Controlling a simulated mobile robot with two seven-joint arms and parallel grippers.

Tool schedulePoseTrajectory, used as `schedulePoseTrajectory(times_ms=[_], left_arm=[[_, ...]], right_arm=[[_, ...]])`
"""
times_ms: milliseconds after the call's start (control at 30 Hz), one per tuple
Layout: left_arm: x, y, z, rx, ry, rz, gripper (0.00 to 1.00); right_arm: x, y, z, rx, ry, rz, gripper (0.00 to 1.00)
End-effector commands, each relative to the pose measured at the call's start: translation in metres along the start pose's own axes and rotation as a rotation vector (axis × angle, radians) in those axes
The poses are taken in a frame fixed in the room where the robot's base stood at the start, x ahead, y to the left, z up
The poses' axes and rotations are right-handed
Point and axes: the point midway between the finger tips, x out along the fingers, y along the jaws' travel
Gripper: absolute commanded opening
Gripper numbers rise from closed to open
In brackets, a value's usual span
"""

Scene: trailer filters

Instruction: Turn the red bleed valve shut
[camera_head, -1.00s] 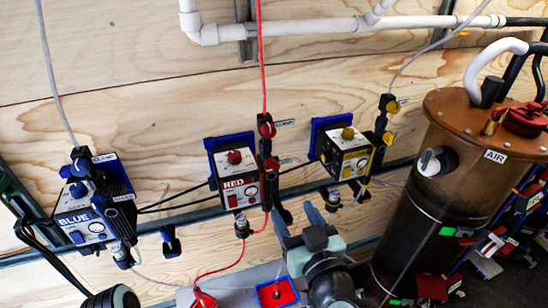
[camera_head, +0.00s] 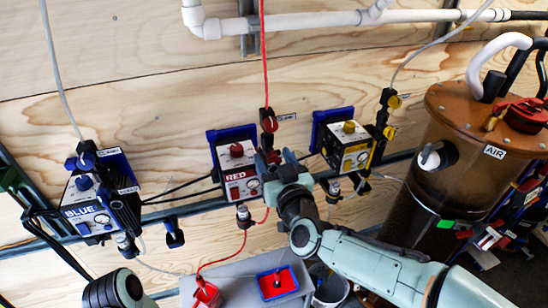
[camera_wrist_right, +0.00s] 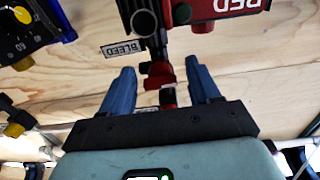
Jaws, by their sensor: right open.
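The red filter unit (camera_head: 240,182) hangs on the wall in the middle of the head view, labelled RED. In the right wrist view, the red bleed valve (camera_wrist_right: 160,76) is beside its BLEED label (camera_wrist_right: 124,49). My right gripper (camera_head: 276,160) is at the right side of the red unit and hides the bleed valve in the head view. In the right wrist view, the blue fingers of my right gripper (camera_wrist_right: 162,82) are spread on either side of the red valve handle, with gaps. My left gripper is out of view.
A blue unit (camera_head: 95,205) hangs at left and a yellow one (camera_head: 348,147) close right of the red unit. Another red valve (camera_head: 268,120) sits above my gripper. A red hose (camera_head: 222,262) hangs below; a large tank (camera_head: 420,190) stands at right.

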Motion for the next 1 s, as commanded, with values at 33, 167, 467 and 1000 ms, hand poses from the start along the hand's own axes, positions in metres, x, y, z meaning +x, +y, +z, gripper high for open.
schedulePoseTrajectory(times_ms=[33, 167, 467, 1000], left_arm=[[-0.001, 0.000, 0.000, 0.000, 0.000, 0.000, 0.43], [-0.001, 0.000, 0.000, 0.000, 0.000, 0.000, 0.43], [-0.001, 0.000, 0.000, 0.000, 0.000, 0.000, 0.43], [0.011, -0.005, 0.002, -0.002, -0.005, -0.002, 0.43]], right_arm=[[0.002, 0.000, 0.000, 0.000, -0.001, 0.000, 0.61], [0.004, 0.000, 0.001, 0.000, -0.001, 0.000, 0.61], [0.003, 0.000, 0.001, 0.000, -0.001, 0.000, 0.13], [0.003, 0.000, 0.000, 0.125, -0.001, -0.001, 0.05]])
